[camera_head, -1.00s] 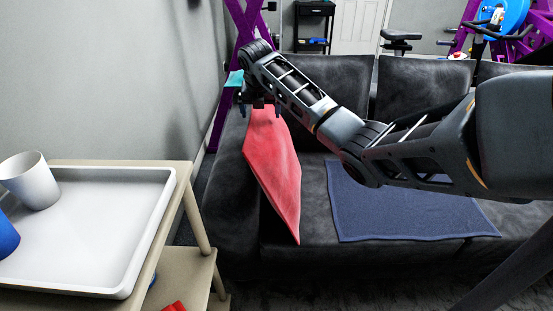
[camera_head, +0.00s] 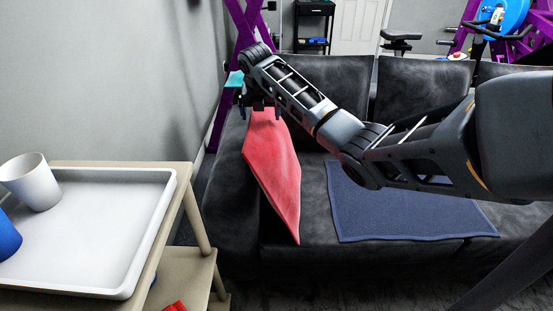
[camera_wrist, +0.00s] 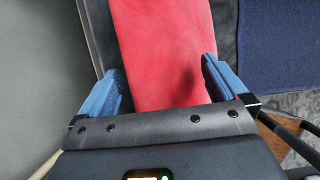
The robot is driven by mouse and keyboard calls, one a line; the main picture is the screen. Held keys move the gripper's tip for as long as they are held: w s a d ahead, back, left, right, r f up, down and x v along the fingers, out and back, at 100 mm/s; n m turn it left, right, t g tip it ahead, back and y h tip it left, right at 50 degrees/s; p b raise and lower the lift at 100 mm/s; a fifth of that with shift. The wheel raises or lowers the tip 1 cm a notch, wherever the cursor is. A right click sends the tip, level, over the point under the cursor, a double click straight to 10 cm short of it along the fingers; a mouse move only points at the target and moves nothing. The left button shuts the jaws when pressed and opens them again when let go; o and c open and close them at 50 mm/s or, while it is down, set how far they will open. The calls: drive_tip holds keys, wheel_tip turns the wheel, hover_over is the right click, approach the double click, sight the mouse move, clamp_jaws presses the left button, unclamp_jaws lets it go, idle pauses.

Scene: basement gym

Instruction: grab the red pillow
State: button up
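The red pillow (camera_head: 273,170) leans on its edge against the left arm of the dark sofa in the head view. My gripper (camera_head: 258,108) is at its upper end, pointing down. In the wrist view, the pillow (camera_wrist: 165,50) runs between the two blue fingers of my gripper (camera_wrist: 160,88). The fingers are spread apart. A gap shows between the left finger and the pillow; the right finger is close to the pillow's edge, and I cannot tell whether it touches.
The dark sofa (camera_head: 225,215) has a blue cloth (camera_head: 400,210) on its seat. A wooden table (camera_head: 185,185) at the left bears a white tray (camera_head: 100,235) with a white cup (camera_head: 30,182) and a blue cup (camera_head: 6,238). A grey wall (camera_head: 110,80) stands behind at the left.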

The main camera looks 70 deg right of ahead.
drive_tip(key=c, duration=1.5)
drive_tip(key=shift+r, duration=0.1)
drive_tip(key=shift+c, duration=0.3)
drive_tip(key=shift+r, duration=0.1)
